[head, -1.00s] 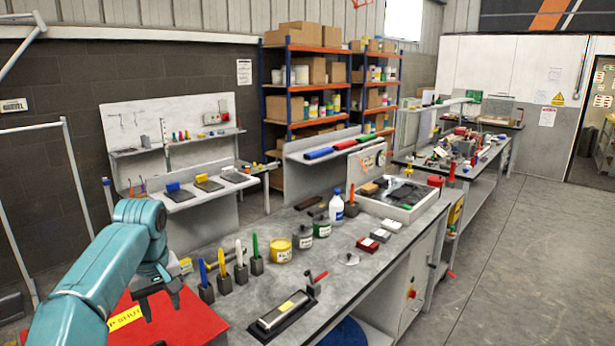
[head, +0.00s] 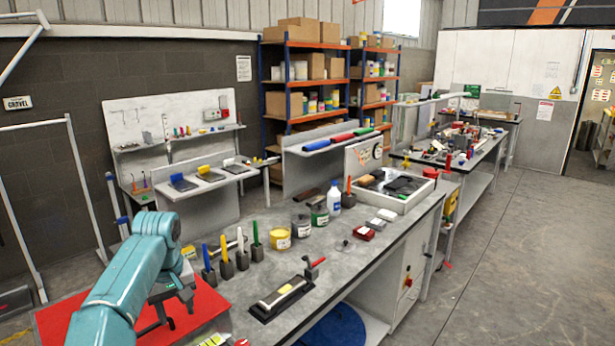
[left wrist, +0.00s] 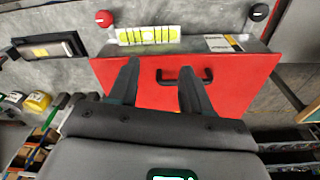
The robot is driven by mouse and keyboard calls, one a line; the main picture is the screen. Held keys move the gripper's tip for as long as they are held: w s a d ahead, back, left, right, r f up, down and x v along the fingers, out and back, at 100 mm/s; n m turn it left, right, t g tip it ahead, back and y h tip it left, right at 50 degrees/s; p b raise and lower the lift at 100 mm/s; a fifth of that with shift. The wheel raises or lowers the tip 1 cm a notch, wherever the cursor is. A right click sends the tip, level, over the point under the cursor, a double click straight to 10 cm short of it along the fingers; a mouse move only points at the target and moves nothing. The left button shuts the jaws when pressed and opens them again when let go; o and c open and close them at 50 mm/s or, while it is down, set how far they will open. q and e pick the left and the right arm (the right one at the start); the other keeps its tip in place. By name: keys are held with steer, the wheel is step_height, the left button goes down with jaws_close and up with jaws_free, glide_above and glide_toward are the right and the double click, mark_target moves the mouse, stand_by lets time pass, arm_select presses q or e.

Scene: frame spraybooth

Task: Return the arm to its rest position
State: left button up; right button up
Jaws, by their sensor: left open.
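My left arm (head: 125,290) is teal and comes in from the lower left of the head view. My left gripper (head: 162,322) is above a red panel (head: 62,318) at the near end of the workbench. In the left wrist view my left gripper (left wrist: 158,85) has its two dark fingers apart, with nothing between them. The red panel (left wrist: 230,85) lies beyond the fingers and has a black handle (left wrist: 186,76). I cannot tell the gap between fingertips and panel. My right gripper is in neither view.
The grey workbench (head: 345,250) carries upright coloured-handled tools (head: 240,250), a yellow tin (head: 281,238), a white bottle (head: 334,196) and a black-based block (head: 283,297). Shelving (head: 310,90) stands behind. The floor (head: 500,270) to the right is clear.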

arm_select(q)
steer(key=s+d+f+m+h+b, duration=0.1)
steer(key=s+d+f, duration=0.15)
steer(key=f, duration=0.75)
steer(key=s+d+f+m+h+b, duration=0.15)
steer(key=d+f, duration=0.25)
steer(key=f, duration=0.5)
steer(key=s+d+f+m+h, duration=0.1)
steer(key=s+d+f+m, duration=0.2)
steer(key=f, duration=0.7)
steer(key=s+d+f+b, duration=0.1)
steer(key=s+d+f, duration=0.2)
steer(key=s, duration=1)
steer(key=s+d+f+h+b, duration=0.1)
steer(key=s+d+f, duration=0.2)
steer(key=s+f, duration=0.4)
steer(key=s, duration=0.6)
steer(key=shift+s+d+n+g+b, duration=0.25)
steer(key=shift+n+g+b, duration=0.05)
steer(key=shift+n, duration=0.05)
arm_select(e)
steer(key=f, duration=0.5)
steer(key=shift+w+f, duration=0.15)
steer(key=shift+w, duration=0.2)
arm_select(q)
steer(key=shift+s+a, duration=0.1)
steer(key=shift+s, duration=0.05)
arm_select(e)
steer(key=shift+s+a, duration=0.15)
